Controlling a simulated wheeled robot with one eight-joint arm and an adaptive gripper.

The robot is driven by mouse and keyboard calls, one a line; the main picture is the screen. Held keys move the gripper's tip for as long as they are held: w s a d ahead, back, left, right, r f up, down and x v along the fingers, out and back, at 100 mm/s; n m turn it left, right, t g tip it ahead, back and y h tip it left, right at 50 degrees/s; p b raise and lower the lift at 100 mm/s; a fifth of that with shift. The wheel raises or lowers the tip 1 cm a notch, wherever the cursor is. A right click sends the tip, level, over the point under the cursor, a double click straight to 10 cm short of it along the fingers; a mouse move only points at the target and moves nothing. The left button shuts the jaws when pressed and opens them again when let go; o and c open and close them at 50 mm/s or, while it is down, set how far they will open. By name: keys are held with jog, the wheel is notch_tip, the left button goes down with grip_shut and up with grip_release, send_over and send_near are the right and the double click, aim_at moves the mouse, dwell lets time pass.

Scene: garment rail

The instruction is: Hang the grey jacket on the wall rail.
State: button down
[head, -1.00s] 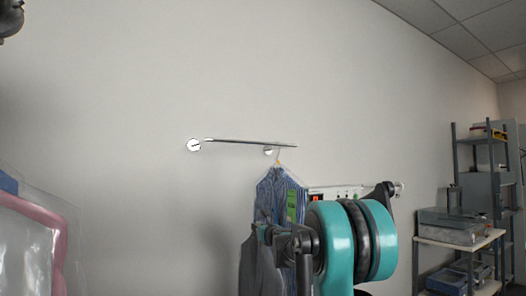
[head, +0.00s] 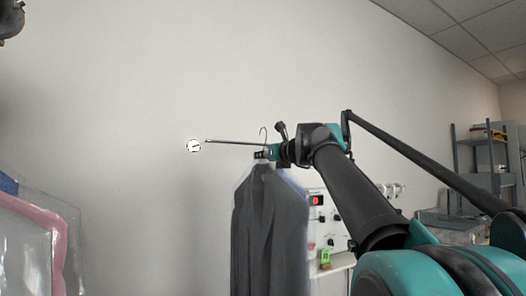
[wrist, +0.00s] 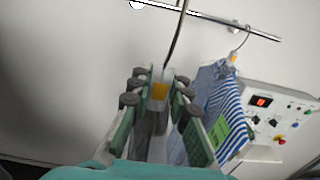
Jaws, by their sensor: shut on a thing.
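The grey jacket (head: 270,230) hangs upright on its hanger from my gripper (head: 265,154), in front of the wall. My gripper (wrist: 158,100) is shut on the hanger's neck, at an orange band (wrist: 159,90). The thin hanger hook (head: 262,137) stands above the gripper, its top slightly higher than the wall rail (head: 235,142). In the wrist view the hook's wire (wrist: 175,42) crosses the rail (wrist: 258,32) and leaves the top edge. I cannot tell whether hook and rail touch. Most of the jacket is hidden in the wrist view.
A blue striped shirt with a green tag (wrist: 222,105) hangs on the rail right of the gripper. A control panel (head: 328,215) is on the right. Pink-edged clear covers (head: 50,235) stand at left. The rail's left stretch is bare.

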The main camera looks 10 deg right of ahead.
jog(key=s+r, duration=0.1)
jog(key=s, duration=0.1)
jog(key=shift+s+a+r, duration=0.3)
jog(key=shift+r, duration=0.1)
jog(key=x, duration=2.4)
jog(key=shift+a, duration=0.3)
dwell(1.0)
jog(key=shift+w+a+r, duration=0.15)
jog(key=shift+w, duration=0.3)
dwell(0.7)
jog(key=shift+x, duration=2.3)
jog(key=shift+f, duration=0.6)
